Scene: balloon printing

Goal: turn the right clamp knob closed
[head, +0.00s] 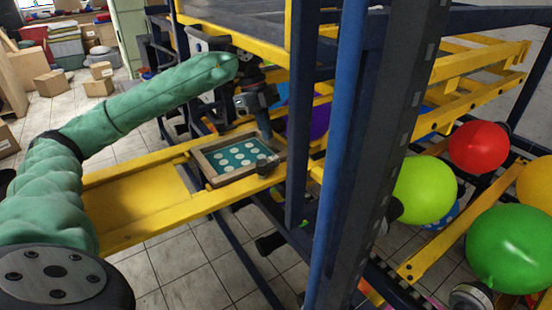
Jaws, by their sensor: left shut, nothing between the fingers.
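The printing frame (212,160), with a teal panel (240,157) of pale round dots, lies on the yellow rails. A small dark knob (267,165) sits at its right side, close to the rail. My left arm, in a green sleeve, reaches in from the left. My left gripper (264,134) points down over the far right part of the frame. It looks shut and empty, above and behind the dark knob. I cannot tell from this view whether it touches anything. The knob's turn position is too small to read. My right gripper is out of view.
A blue post (340,150) and a dark toothed post (390,130) stand right of the printing frame. Red (479,147), lime (424,190) and green (510,249) balloons sit beyond them. A yellow plate (135,200) lies left. Cardboard boxes (50,84) stand at the back left.

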